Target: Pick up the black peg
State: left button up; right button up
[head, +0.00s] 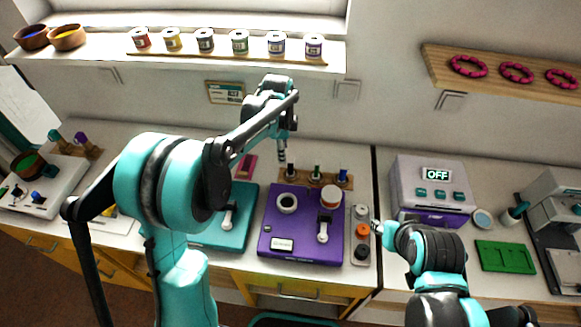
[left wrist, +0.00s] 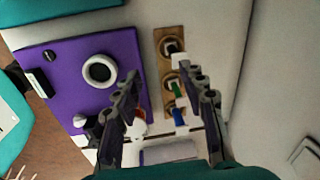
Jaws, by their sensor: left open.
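The black peg (left wrist: 171,46) stands in the top hole of a small wooden rack (left wrist: 158,42) in the left wrist view. The green peg (left wrist: 176,91) and the blue peg (left wrist: 180,117) stand in line below it.
A purple board (head: 270,240) with a white ring and a white-topped jar lies in front of the rack. A teal board (head: 243,205) is left of it. A grey device reading OFF (head: 430,180) stands right. A shelf of spools (head: 110,47) runs above.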

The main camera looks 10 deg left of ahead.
aim_at(291, 168)
pick_arm(q)
jog(key=w+f+m, duration=0.1)
jog(key=f, duration=0.1)
jog(key=w+d+f+m, duration=0.1)
jog(key=f, duration=0.1)
jog(key=w+d+f+m+g, duration=0.1)
jog(key=w+f, duration=0.1)
jog(key=shift+f+m, duration=0.25)
jog(key=shift+m, duration=0.05)
jog(key=shift+w+d+f+m, duration=0.15)
jog(key=shift+f+m, duration=0.15)
jog(key=shift+f, duration=0.3)
jog(key=f+b, duration=0.1)
jog(key=f, duration=0.3)
jog(key=f+b, duration=0.1)
jog(key=f, duration=0.2)
jog(key=shift+w+a+f, duration=0.2)
jog(key=shift+f, duration=0.15)
jog(key=shift+r, duration=0.1)
grip_shut()
